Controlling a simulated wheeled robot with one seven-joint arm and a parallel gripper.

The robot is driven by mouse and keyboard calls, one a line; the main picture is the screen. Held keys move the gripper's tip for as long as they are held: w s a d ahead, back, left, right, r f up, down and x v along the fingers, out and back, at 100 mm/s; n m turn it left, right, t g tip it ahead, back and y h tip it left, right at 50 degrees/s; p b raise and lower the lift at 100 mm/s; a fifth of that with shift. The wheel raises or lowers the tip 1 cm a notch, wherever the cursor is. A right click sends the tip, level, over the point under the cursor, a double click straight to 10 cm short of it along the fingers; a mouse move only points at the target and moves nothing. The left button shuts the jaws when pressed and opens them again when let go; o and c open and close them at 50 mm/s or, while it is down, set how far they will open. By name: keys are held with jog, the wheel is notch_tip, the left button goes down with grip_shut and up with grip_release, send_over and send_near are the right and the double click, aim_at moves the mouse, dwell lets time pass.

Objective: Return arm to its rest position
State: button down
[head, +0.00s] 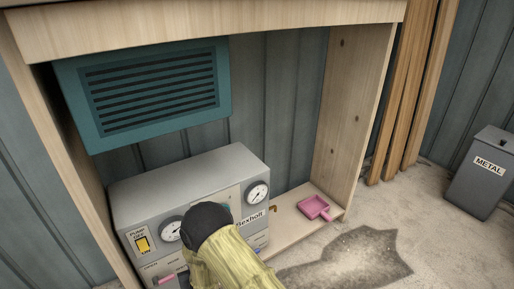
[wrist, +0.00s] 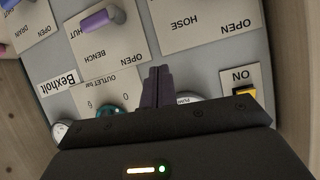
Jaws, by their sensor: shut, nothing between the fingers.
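My arm (head: 228,262), in a yellow-green sleeve with a dark end, reaches in front of the grey Bexholt pump box (head: 190,178) in the head view. The arm hides the gripper there, along with the middle of the panel. In the wrist view my gripper (wrist: 157,75) is shut and empty, its dark fingers together in front of the panel. The panel appears upside down, with a purple handle (wrist: 100,18) on the BENCH plate and a teal knob (wrist: 112,110) partly hidden by the gripper body. I cannot tell whether the fingertips touch the panel.
The box stands inside a wooden frame (head: 355,110) below a teal louvred vent (head: 155,88). A yellow pump switch (head: 142,243) is at left. A METAL bin (head: 482,175) stands on open concrete at far right.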

jog(key=w+d+r+m+g+h, duration=0.1)
jog(key=d+r+g+h, duration=0.1)
jog(key=d+r, duration=0.75)
jog(key=w+d+r+m+g+h, duration=0.1)
jog(key=d+r+g+h, duration=0.1)
jog(key=d+r, duration=0.75)
jog(key=s+d+r+m+g+h, duration=0.1)
jog(key=s+d+r+m+g, duration=0.15)
jog(key=s+d, duration=0.65)
jog(key=s+d+r+m+g+h, duration=0.1)
jog(key=s+d+r+g, duration=0.15)
jog(key=s+d, duration=0.65)
notch_tip(320, 180, up, 38)
jog(key=p, duration=3.7)
jog(key=shift+w+d+t, duration=0.25)
jog(key=shift+d+t, duration=0.05)
jog(key=shift+d, duration=0.05)
jog(key=shift+f+n, duration=0.1)
jog(key=shift+n, duration=0.15)
jog(key=c, duration=2.2)
grip_release()
